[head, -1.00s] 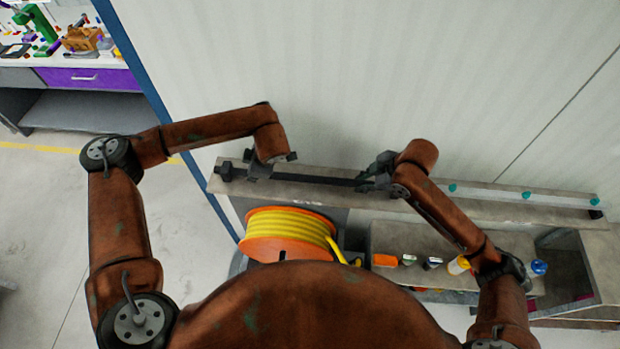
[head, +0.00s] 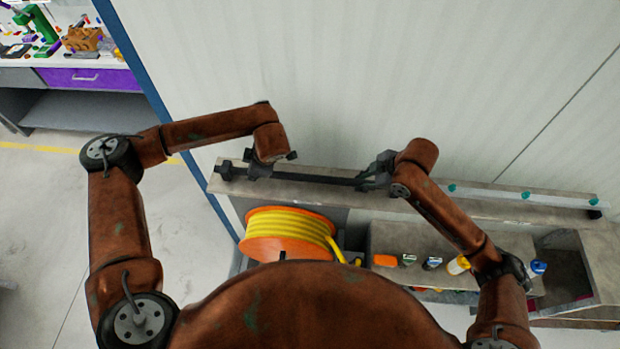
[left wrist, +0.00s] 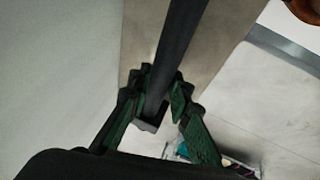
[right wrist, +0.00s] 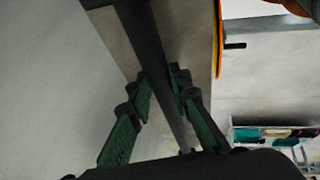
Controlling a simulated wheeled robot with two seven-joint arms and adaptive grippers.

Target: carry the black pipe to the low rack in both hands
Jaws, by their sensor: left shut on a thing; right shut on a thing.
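The black pipe (head: 318,180) lies level along the left part of a long grey-brown ledge by the wall, with a thicker dark end at the left. My left gripper (head: 258,170) is shut on the pipe near that left end; in the left wrist view its green-padded fingers (left wrist: 158,105) sit either side of the pipe (left wrist: 178,45). My right gripper (head: 372,178) is shut on the pipe further right; the right wrist view shows its fingers (right wrist: 160,95) on both sides of the pipe (right wrist: 150,45). I cannot tell whether the pipe touches the ledge. I cannot tell which surface is the low rack.
The ledge (head: 460,207) carries a pale rail with teal knobs (head: 525,196) at the right. Below stand an orange reel of yellow hose (head: 288,232) and a shelf (head: 490,245) with small bottles. The white wall (head: 350,80) rises close behind. Open floor lies left.

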